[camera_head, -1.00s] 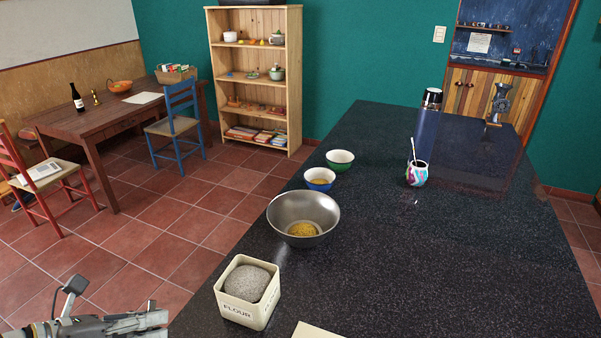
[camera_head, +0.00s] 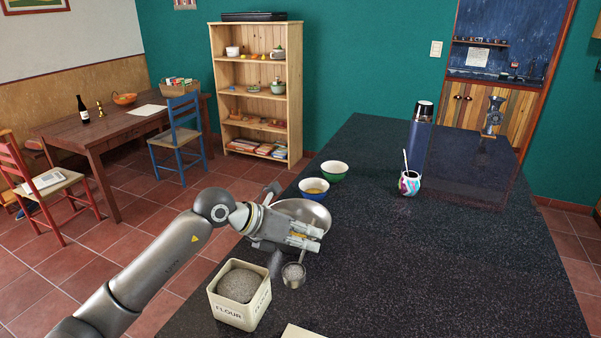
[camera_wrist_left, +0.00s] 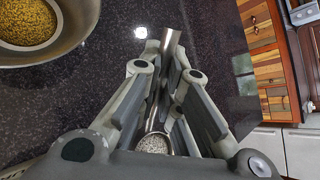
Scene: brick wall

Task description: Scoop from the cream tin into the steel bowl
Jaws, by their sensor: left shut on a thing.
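The cream tin (camera_head: 238,314), lettered FLOUR, stands near the counter's left edge with grey grainy stuff inside. The steel bowl (camera_head: 320,213) is behind it, partly hidden by my left gripper (camera_head: 308,236). The bowl also shows at the top left of the left wrist view (camera_wrist_left: 82,22), with yellow grains inside. My left gripper is shut on a metal scoop (camera_head: 293,281), whose cup holds pale grey grains. In the head view the cup hangs between tin and bowl, apart from the tin. The scoop's handle (camera_wrist_left: 171,43) runs between the fingers in the wrist view. My right gripper is out of view.
A blue bowl (camera_head: 314,190) and a green bowl (camera_head: 334,172) stand behind the steel bowl. A patterned cup (camera_head: 409,184) and a dark blue flask (camera_head: 420,135) stand farther back.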

